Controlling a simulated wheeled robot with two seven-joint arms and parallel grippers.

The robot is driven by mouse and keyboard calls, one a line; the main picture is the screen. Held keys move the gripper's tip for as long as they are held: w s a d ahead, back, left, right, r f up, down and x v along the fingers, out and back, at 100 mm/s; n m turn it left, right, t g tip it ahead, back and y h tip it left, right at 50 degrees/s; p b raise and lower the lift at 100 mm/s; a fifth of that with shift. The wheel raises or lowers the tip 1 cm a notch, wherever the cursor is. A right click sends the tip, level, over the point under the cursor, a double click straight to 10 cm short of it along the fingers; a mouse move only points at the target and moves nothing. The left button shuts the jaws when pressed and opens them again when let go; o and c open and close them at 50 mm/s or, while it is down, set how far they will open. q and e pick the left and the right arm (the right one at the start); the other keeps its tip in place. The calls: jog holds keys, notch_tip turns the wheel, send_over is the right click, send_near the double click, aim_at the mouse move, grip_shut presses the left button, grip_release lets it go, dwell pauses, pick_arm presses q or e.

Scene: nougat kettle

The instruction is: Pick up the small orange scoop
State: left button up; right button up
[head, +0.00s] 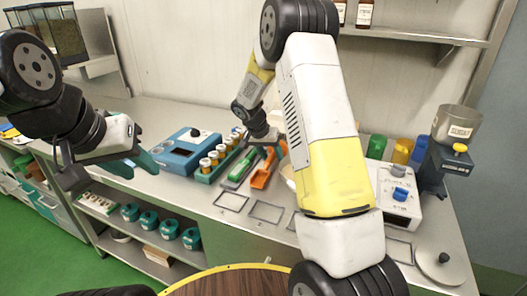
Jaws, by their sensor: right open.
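The small orange scoop (262,176) lies on the steel counter in the head view, right of a green-handled scoop (238,168). My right gripper (266,143) is open at the scoop's far end, pointing down toward it. My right arm hides some of the counter behind and beside the gripper. I cannot tell whether the fingers touch the scoop or are just above it. My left gripper (108,176) is at the left, in front of the counter's edge, with its fingers apart and nothing between them.
A pale bowl (287,177) is close on the right, partly behind my arm. Empty rectangular frames (266,212) lie in front. A white machine (400,195) stands at right.

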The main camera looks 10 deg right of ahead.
jog(key=shift+d+f, duration=0.1)
jog(key=shift+f, duration=0.2)
jog(key=shift+f, duration=0.1)
grip_shut()
notch_tip(320, 180, up, 15)
dwell(1.0)
